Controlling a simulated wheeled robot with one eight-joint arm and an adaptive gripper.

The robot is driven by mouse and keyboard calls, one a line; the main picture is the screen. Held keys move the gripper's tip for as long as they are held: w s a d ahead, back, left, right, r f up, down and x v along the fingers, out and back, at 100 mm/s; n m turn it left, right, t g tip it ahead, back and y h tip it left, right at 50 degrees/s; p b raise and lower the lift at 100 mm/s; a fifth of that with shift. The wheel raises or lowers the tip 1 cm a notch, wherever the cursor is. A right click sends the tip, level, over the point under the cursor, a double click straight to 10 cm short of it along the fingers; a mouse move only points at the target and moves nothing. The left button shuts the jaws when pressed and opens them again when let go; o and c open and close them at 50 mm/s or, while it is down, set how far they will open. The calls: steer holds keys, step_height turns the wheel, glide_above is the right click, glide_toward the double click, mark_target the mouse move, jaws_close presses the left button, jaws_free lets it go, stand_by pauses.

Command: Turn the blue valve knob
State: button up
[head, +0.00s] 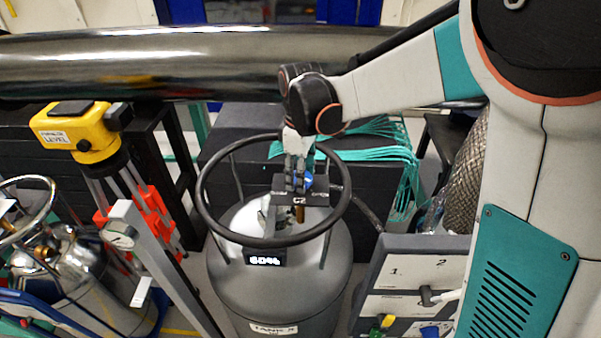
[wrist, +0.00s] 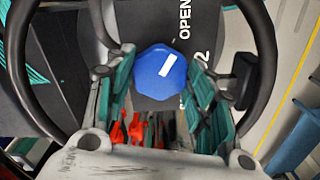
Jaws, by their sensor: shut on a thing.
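The blue valve knob (wrist: 160,72) is an angular blue cap with a white stripe, on a dark plate marked "OPEN" in the wrist view. In the head view only a bit of the knob (head: 308,181) shows, above the plate (head: 313,200) labelled C2, inside the ring of the grey tank (head: 277,291). My gripper (head: 299,176) reaches down over the ring's middle, its fingers on either side of the knob. In the wrist view my gripper (wrist: 159,66) is shut on the knob. The stripe slants up to the right. The finger contact is partly hidden in the head view.
The black ring (head: 204,197) surrounds my gripper. A yellow level (head: 80,128) on a tripod stands left, with a grey post beside it. A numbered panel (head: 412,270) stands close at right. A large shiny pipe (head: 150,62) runs behind.

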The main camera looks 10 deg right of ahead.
steer(key=o, duration=1.1)
steer(key=shift+c, duration=0.2)
steer(key=shift+r, duration=0.1)
step_height(320, 180, up, 12)
steer(key=shift+a, duration=0.1)
